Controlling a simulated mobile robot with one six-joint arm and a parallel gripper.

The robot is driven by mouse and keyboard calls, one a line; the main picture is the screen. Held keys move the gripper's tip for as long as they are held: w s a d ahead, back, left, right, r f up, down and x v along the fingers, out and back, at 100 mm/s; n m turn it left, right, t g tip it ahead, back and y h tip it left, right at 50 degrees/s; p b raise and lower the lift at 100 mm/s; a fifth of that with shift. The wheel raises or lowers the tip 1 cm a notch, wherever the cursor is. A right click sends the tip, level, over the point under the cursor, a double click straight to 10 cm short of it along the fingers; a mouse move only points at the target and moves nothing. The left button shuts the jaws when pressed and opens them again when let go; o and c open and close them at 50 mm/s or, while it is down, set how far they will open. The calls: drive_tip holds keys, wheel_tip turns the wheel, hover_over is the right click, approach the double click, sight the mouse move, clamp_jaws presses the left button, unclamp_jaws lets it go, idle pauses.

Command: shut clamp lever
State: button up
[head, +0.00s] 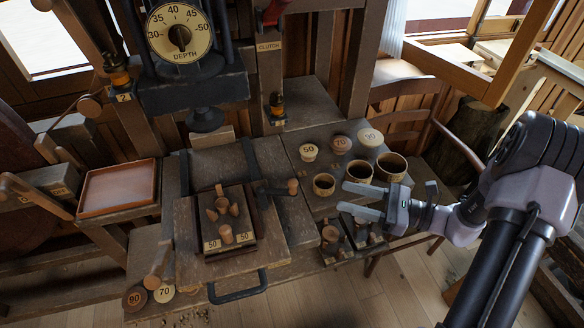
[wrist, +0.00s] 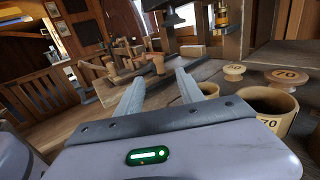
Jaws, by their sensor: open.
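A lever with a dark arm and wooden knob (head: 292,187) sticks out to the right of the fixture board (head: 185,240); it looks like the clamp lever. Another wooden handle (head: 157,265) is at the board's left edge; I cannot tell whether it belongs to the clamp. My gripper (head: 343,197) is open and empty, its fingers pointing left toward the knob with a clear gap between. In the wrist view, a wooden knob (wrist: 158,64) shows ahead, between and beyond the fingertips (wrist: 160,78). Whether the lever touches its clamp seat is too small to tell.
Several cups, one of them a large cup (head: 390,167), stand close beside my fingers, with numbered lids (head: 341,144) behind. Wooden spools (head: 331,235) stand in a rack below the fingers. The dark press (head: 195,80) rises behind the board.

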sight(277, 190)
drive_tip(key=b+x, duration=0.3)
drive_tip(key=x, duration=1.4)
drive_tip(key=shift+a+r, duration=0.1)
drive_tip(key=shift+a, duration=0.15)
drive_tip(key=shift+c, duration=0.5)
drive_tip(key=shift+s, duration=0.1)
clamp_jaws()
